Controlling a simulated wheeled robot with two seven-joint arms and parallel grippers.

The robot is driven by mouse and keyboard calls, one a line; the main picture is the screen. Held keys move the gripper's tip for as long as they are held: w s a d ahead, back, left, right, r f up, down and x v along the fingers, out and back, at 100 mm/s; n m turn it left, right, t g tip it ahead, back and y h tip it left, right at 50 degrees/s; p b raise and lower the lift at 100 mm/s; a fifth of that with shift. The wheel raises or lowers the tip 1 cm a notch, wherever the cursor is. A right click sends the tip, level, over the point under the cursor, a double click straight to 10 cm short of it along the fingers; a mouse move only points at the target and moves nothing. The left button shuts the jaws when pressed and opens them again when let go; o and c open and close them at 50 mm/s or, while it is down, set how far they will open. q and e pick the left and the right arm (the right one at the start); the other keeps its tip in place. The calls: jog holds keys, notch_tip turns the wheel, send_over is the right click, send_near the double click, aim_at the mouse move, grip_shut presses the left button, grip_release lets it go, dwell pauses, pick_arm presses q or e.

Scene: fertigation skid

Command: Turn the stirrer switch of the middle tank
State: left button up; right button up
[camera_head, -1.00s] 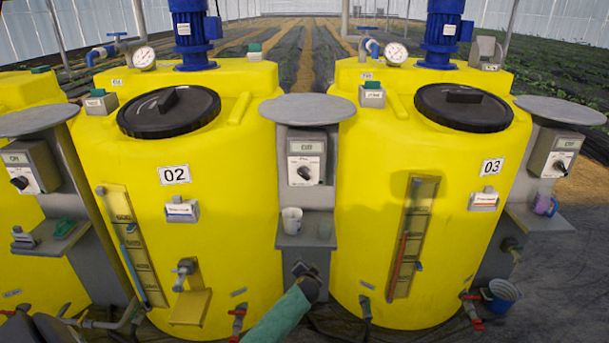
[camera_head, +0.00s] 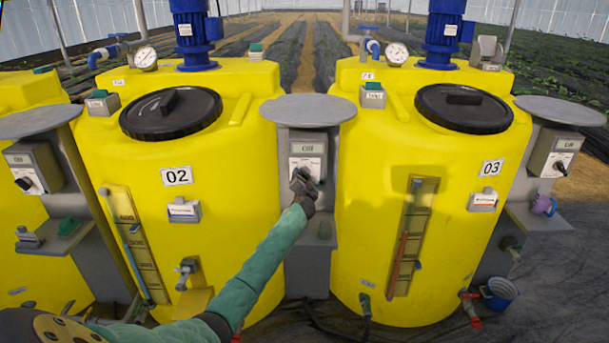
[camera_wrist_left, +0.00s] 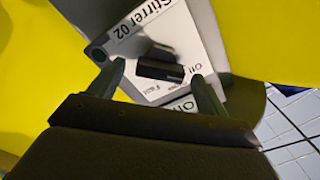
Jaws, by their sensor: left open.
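The middle tank (camera_head: 240,200) is yellow and numbered 02. On a grey post at its right is a control box (camera_head: 308,150) with a small display and a white plate. In the left wrist view the plate (camera_wrist_left: 185,35) reads "Stirrer 02", upside down, and carries a dark stirrer switch knob (camera_wrist_left: 160,70). My left gripper (camera_head: 303,183) is in front of the box, covering the knob's lower area. In the wrist view the gripper (camera_wrist_left: 158,72) is open, one finger on each side of the knob; contact cannot be told. My right gripper is not in view.
Tank 03 (camera_head: 350,240) stands right of the post. A similar box (camera_head: 556,152) is at far right, another (camera_head: 35,167) at left. A round grey plate (camera_head: 308,109) overhangs the middle box. A blue bucket (camera_head: 499,293) stands on the floor at right.

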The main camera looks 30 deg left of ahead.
pick_arm(q)
jog(key=shift+x, duration=1.45)
jog(key=shift+c, duration=0.5)
jog(key=c, duration=0.9)
